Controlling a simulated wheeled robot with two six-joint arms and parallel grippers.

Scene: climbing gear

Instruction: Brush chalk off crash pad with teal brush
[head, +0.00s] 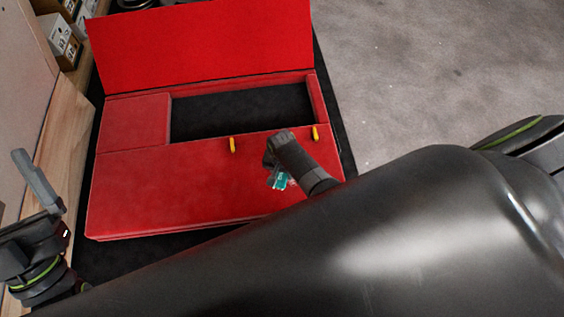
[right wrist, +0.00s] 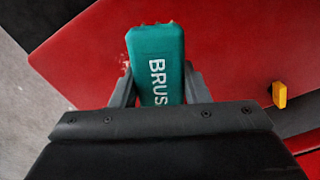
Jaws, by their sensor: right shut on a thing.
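The crash pad (head: 140,190) is red and lies on a dark mat, with a raised back flap and a dark open recess. Its red surface also fills much of the right wrist view (right wrist: 235,40). My right gripper (head: 277,170) is over the front right part of the pad, shut on the teal brush (head: 280,181). In the right wrist view the teal brush (right wrist: 157,60), lettered "BRUS", stands between the two fingers. Its bristles are hidden, and I cannot tell whether it touches the pad. My left gripper (head: 38,185) is at the left edge, away from the pad.
Two yellow tabs (head: 233,145) sit on the pad near the recess. A wooden board (head: 62,140) runs along the left, with small boxes (head: 62,42) at the top left. Grey floor (head: 440,70) is open on the right. My own arm covers the lower right.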

